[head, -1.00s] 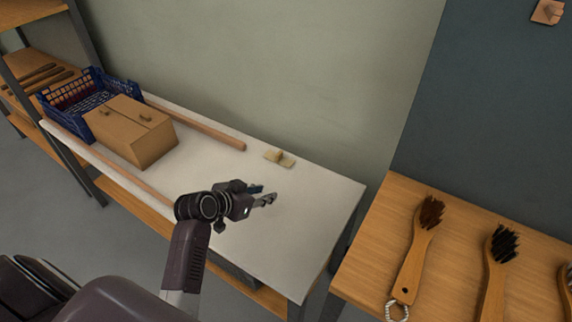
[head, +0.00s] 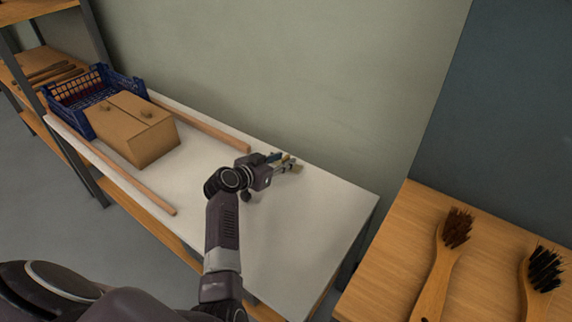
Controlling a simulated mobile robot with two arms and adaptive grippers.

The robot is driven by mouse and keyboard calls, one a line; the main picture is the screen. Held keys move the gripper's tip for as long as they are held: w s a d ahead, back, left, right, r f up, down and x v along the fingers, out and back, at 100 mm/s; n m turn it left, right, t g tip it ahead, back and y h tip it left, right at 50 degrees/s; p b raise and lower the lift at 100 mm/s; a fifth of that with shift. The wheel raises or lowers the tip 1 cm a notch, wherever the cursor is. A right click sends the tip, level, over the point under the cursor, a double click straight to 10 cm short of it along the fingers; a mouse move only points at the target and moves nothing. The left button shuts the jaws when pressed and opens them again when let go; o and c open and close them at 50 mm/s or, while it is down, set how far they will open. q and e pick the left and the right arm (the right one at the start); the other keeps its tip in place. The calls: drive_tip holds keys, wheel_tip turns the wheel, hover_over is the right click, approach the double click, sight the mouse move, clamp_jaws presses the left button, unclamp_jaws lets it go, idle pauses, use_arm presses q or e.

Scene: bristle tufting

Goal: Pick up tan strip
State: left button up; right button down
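The tan strip (head: 297,164) lies on the white table near its back edge, by the wall. In the head view it is mostly hidden behind my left gripper (head: 287,163), and only small pale parts show around the fingers. My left gripper is low at the strip, with its fingers over or around it. I cannot tell whether the fingers touch it or have closed on it. My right gripper is not in view.
A cardboard box (head: 150,148) and a blue crate (head: 62,108) stand at the left of the white table (head: 290,235). Wooden rails (head: 215,132) run along it. Brushes (head: 440,265) lie on the wooden bench at right. The table's right part is clear.

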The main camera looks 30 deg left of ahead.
use_arm(q)
drive_tip(key=shift+w+f, duration=0.1)
drive_tip(key=shift+w, duration=0.15)
drive_tip(key=shift+c, duration=0.6)
clamp_jaws()
